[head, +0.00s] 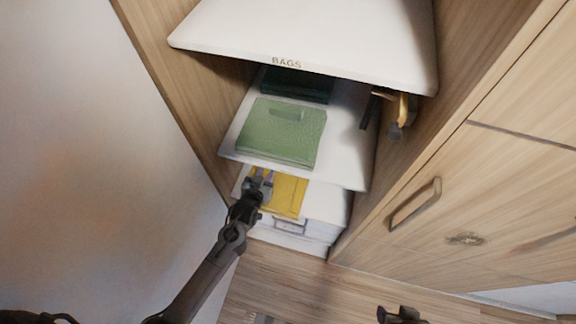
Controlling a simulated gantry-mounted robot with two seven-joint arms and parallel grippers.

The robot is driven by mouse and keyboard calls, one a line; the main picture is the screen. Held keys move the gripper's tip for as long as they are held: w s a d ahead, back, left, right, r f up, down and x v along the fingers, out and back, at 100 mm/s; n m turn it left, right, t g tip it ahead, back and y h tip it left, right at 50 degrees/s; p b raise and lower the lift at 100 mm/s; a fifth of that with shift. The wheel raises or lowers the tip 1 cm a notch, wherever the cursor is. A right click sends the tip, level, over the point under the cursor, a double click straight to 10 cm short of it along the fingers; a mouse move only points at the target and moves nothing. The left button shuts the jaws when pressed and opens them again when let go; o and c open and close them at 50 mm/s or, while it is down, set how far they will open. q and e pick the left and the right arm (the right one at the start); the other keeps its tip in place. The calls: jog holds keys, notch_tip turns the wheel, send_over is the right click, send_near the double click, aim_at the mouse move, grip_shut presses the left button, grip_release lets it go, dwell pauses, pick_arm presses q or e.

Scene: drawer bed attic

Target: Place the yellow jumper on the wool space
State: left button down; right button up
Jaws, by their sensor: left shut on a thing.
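The yellow jumper (288,196) is a flat folded piece at the lowest shelf level in view, below the shelf with the green item. My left gripper (263,178) is at the jumper's left side and is shut on it. The upper shelf hides the jumper's far edge. I cannot tell whether the jumper rests fully on the surface under it. My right gripper (400,314) shows only in part at the bottom edge, well away from the shelves. No wool label is readable.
A green folded item (281,133) and a darker one (298,86) lie on the middle white shelf (341,150). The top shelf (320,40) is marked BAGS. Dark and brass-coloured objects (402,108) hang at the right wall. A handled wooden door (480,205) stands right. Wooden floor (300,278) is clear.

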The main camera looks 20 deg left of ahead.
pick_arm(q)
jog(key=b+x, duration=0.1)
jog(key=x, duration=0.2)
jog(key=d+f+b+x, duration=0.1)
jog(key=x, duration=0.3)
jog(key=d+b+x, duration=0.1)
jog(key=x, duration=0.3)
jog(key=shift+f+b, duration=0.3)
jog(key=shift+f, duration=0.05)
jog(key=shift+f+b, duration=0.75)
jog(key=shift+f, duration=1.25)
jog(key=c, duration=0.8)
grip_release()
jog(key=shift+s+f, duration=0.1)
jog(key=shift+c, duration=0.2)
